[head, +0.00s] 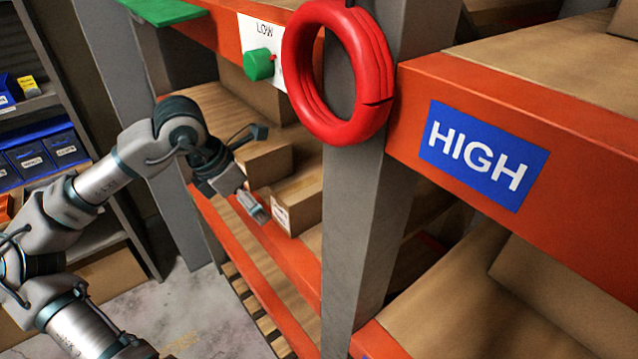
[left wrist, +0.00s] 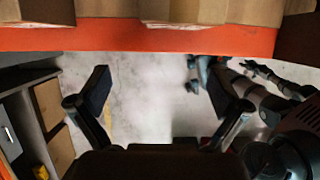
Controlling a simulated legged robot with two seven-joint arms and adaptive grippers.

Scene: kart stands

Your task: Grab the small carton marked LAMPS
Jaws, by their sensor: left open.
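A small brown carton (head: 300,197) with a pale label on its end sits at the front of the shelf in the head view. The label is too small to read, so I cannot tell whether it says LAMPS. My left gripper (head: 262,172) is open and empty, just left of this carton, with its fingers spread above and below. In the left wrist view the open gripper (left wrist: 158,85) has bare floor between its fingers. A carton (left wrist: 184,10) shows at the top edge there, beyond the fingertips. My right gripper is not seen in the head view.
An orange shelf beam (head: 272,245) runs below the cartons, and shows in the wrist view (left wrist: 150,38). A larger carton (head: 265,160) stands behind. A grey post (head: 362,220) with a red hose ring (head: 300,75) stands right. Blue bins (head: 45,150) are at left.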

